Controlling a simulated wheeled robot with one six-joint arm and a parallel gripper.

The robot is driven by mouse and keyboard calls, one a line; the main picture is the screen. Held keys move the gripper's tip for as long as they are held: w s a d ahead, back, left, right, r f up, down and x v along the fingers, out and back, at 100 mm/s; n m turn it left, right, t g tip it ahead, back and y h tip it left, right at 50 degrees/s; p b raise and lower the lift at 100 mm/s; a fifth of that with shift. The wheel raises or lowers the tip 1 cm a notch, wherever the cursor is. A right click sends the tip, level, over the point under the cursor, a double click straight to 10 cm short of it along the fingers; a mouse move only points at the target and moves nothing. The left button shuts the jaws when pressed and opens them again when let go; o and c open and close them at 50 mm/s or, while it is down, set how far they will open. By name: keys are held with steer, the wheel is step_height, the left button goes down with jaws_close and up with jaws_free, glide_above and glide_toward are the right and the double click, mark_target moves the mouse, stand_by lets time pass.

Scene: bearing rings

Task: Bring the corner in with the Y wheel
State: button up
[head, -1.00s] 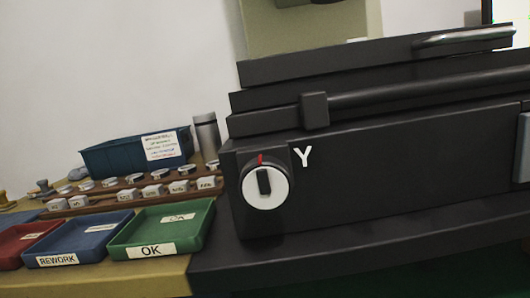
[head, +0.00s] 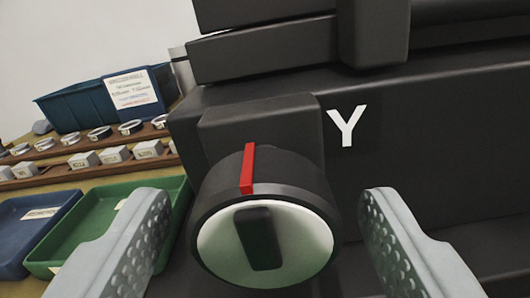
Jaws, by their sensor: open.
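The Y wheel (head: 313,245) is a round knob with a dark rim, a white face and a dark raised grip bar. A red mark (head: 248,168) runs along the top of its rim. It sits on the black machine's front, left of a white letter Y (head: 346,126). My gripper (head: 262,225) is open, with one perforated grey finger on each side of the wheel. Gaps show between the fingers and the wheel. No corner of a part shows in this view.
The black machine body (head: 440,150) fills the right side. At left are a green tray (head: 98,213), a blue tray (head: 12,238), a dark blue bin (head: 75,108) with a paper label, and wooden racks (head: 75,172) of rings and labelled blocks.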

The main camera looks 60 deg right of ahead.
steer(key=shift+x, duration=0.8)
steer(key=c, duration=1)
steer(key=shift+m, duration=0.4)
steer(key=o, duration=1)
steer(key=shift+a, duration=0.15)
